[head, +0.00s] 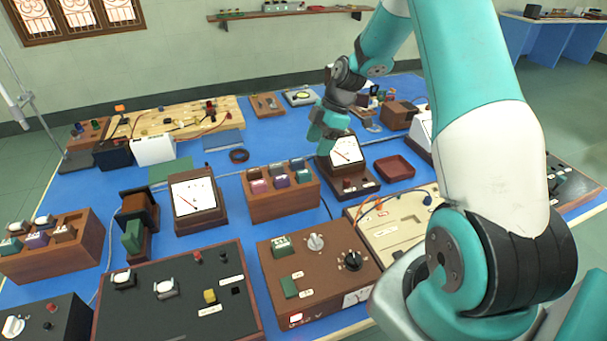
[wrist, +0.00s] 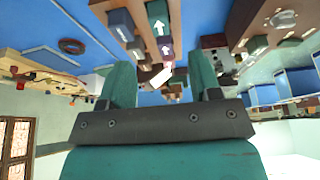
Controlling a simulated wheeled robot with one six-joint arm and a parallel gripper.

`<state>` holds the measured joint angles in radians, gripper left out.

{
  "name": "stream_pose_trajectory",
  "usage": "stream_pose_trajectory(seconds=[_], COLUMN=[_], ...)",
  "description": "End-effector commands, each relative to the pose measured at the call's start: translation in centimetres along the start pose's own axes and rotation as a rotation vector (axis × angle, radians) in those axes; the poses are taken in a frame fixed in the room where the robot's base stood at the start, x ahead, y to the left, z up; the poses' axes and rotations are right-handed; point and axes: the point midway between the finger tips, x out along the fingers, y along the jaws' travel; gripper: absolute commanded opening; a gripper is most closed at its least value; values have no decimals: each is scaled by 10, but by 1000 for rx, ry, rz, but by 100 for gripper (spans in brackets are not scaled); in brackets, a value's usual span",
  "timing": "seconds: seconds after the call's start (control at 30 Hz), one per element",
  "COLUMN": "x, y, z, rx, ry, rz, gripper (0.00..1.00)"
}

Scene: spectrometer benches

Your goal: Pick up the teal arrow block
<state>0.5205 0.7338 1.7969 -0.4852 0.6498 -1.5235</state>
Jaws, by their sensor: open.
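The teal arrow block (wrist: 157,18) has a white arrow on its face and shows near the top edge of the wrist view, beside a purple arrow block (wrist: 165,47). In the head view a small teal block (head: 303,177), which appears to be the same one, sits at the front right of the wooden rack (head: 285,207). Its arrow is too small to read there. My gripper (head: 321,128) is in the air behind and above the rack, apart from the block. In the wrist view my gripper (wrist: 162,80) has its fingers spread, with nothing held between them.
Meters stand on both sides of the rack, one at left (head: 193,195) and one close to my gripper (head: 346,150). A red tray (head: 394,168) lies at the right. Another block rack (head: 60,258) stands at far left. Control boxes (head: 325,262) fill the front; some blue bench is bare.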

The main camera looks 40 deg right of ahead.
Motion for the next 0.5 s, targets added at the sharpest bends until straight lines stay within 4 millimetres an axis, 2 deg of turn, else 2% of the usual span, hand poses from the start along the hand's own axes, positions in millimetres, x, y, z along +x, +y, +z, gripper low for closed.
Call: stream_pose_trajectory(seconds=[0.13,0.37,0.5], x=[26,43,60], y=[-1,0,0], z=[-2,-1,-3], rx=[1,1,1], ry=[1,0,1], rz=[-4,-1,-5], gripper=[57,57,57])
